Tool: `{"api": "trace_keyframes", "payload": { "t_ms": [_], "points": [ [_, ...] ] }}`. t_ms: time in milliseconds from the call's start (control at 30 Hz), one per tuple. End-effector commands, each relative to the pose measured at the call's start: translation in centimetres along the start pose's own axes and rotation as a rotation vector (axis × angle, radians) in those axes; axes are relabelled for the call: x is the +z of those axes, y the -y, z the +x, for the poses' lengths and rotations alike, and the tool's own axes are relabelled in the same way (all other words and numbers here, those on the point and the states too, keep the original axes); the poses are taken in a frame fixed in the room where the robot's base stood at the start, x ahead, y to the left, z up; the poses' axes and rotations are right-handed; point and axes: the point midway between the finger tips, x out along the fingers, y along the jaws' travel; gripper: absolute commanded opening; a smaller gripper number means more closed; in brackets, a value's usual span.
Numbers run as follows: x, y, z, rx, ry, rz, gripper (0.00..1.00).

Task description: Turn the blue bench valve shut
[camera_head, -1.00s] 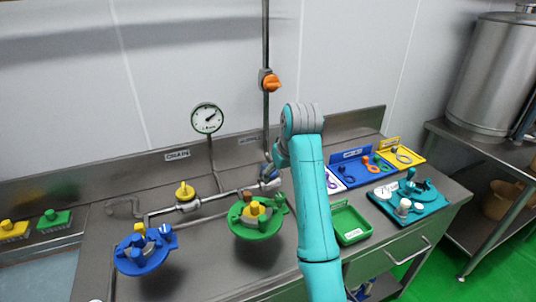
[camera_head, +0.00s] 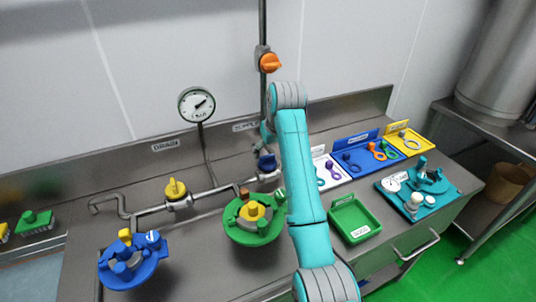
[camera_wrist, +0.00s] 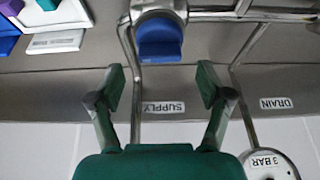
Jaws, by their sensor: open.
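The blue bench valve (camera_head: 266,162) is a blue knob on the bench pipe, near the SUPPLY label, partly beside my arm in the head view. In the wrist view the blue knob (camera_wrist: 160,42) sits at the top centre, on a metal pipe fitting. My gripper (camera_wrist: 162,88) is open and empty, with its two green fingers spread. The knob appears beyond the fingertips and roughly centred between them; no contact is visible. In the head view my arm hides most of the gripper.
A yellow valve (camera_head: 175,189) and a gauge (camera_head: 197,104) stand left of the blue valve. An orange valve (camera_head: 269,63) is on the upright pipe above. A green fixture (camera_head: 245,232) and a blue fixture (camera_head: 118,277) are in front. A green tray (camera_head: 353,215) lies right of my arm.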

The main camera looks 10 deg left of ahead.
Motion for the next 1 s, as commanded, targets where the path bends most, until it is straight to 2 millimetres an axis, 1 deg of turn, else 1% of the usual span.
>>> {"api": "trace_keyframes", "payload": {
  "t_ms": [33, 100, 233, 400, 600, 633, 667, 700, 767, 800, 867, 1000],
  "points": [
    [0.1, 0.0, 0.8, -0.001, 0.003, 0.000, 0.78],
    [0.0, 0.0, 1.7, 0.000, 0.001, 0.000, 0.78],
    [0.0, 0.0, 2.8, 0.000, 0.000, 0.000, 0.78],
    [0.0, 0.0, 3.4, 0.000, 0.000, 0.000, 0.78],
    [0.0, 0.0, 3.4, 0.000, 0.000, 0.000, 0.78],
    [0.0, 0.0, 3.4, 0.000, 0.000, 0.000, 0.76],
    [0.0, 0.0, 3.4, 0.000, 0.000, 0.000, 0.68],
    [0.0, 0.0, 3.4, 0.000, 0.000, 0.000, 0.58],
    [0.0, 0.0, 3.3, 0.000, 0.000, 0.000, 0.43],
    [0.0, 0.0, 3.3, 0.000, 0.000, 0.000, 0.33],
    [0.0, 0.0, 3.3, 0.000, 0.000, 0.000, 0.18],
    [0.0, 0.0, 3.3, 0.000, 0.000, 0.001, 0.18]
  ]
}}
